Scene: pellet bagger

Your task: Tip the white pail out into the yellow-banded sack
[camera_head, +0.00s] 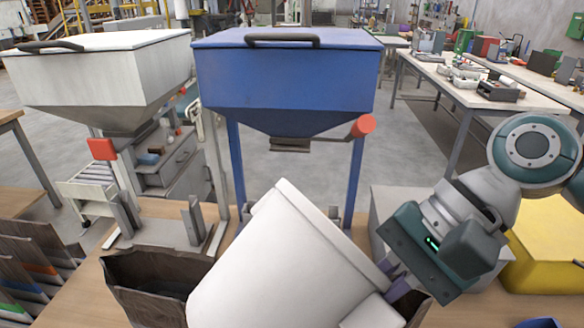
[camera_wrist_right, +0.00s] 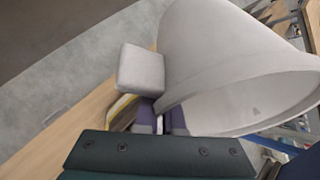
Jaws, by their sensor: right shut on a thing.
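The white pail (camera_head: 265,265) is steeply tilted in the front middle of the head view. My right gripper (camera_head: 393,280) is shut on the pail at its right side, by a pale block-like lug (camera_head: 372,313). In the right wrist view the gripper fingers (camera_wrist_right: 160,118) meet the pail (camera_wrist_right: 215,50) beside that lug (camera_wrist_right: 142,68). A brown open sack (camera_head: 150,275) stands under and behind the pail, which hides much of it. No yellow band shows on it. No pellets are seen falling. My left gripper is out of view.
A blue hopper (camera_head: 285,80) with a red-ended lever (camera_head: 362,126) stands behind, beside a white hopper (camera_head: 105,80). Banded brown sacks (camera_head: 35,270) stand at the left. A yellow box (camera_head: 548,245) and a grey box (camera_head: 390,205) are at the right.

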